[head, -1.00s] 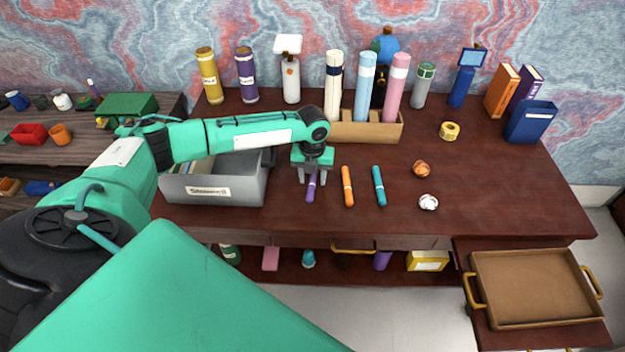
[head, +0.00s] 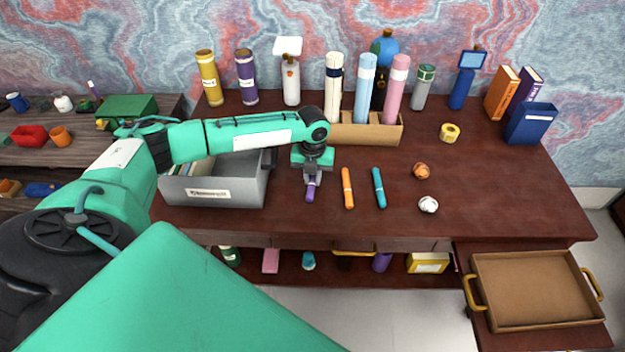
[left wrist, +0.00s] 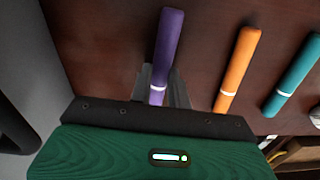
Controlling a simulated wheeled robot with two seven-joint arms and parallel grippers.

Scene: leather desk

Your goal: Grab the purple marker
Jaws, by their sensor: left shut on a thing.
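The purple marker (head: 310,192) lies on the dark red-brown desk, left of an orange marker (head: 347,188) and a teal marker (head: 379,187). The marker's end there is hidden by the gripper body. The orange marker (left wrist: 238,70) and teal marker (left wrist: 292,78) lie apart to the right. My right gripper is not in view.
A grey file box (head: 215,190) stands close to the left of the gripper. A wooden holder (head: 365,130) with rolled tubes stands behind. Two crumpled balls, orange (head: 421,170) and white (head: 428,204), lie to the right. The desk's right front is clear.

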